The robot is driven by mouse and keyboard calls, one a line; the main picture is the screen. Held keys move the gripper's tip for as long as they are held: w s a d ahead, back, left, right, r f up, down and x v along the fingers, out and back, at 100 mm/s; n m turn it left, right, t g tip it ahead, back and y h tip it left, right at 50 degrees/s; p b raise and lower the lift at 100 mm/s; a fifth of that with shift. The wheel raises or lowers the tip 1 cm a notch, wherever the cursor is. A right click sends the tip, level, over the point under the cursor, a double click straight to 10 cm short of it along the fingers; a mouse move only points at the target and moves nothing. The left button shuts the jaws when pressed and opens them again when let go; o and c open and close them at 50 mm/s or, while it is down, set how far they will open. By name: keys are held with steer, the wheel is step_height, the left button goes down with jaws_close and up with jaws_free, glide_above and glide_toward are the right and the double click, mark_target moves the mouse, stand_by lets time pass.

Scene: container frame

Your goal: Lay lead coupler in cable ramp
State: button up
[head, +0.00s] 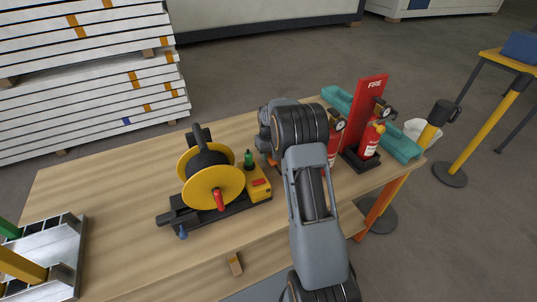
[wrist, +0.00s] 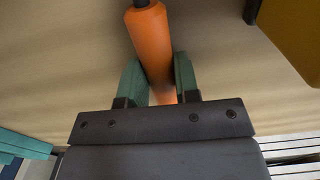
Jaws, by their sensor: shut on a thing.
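The lead coupler (wrist: 150,38) is an orange cylinder with a black end at the top of the wrist view. My gripper (wrist: 158,65) has its two green fingers shut on either side of the coupler. The coupler points away from the wrist, tilted a little to the left. A long teal piece, seemingly the cable ramp (head: 402,146), lies along the table's right end behind the fire stand. Its channel is mostly hidden.
A yellow cable reel (head: 208,185) on a black base stands mid-table, with a yellow box (head: 258,188) beside it. A red fire stand (head: 368,105) with extinguishers (head: 370,140) stands right of my arm. A metal frame (head: 62,250) is at left. The table's left back is clear.

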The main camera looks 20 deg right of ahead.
steer(key=shift+f, duration=0.1)
steer(key=o, duration=1)
steer(key=shift+c, duration=0.2)
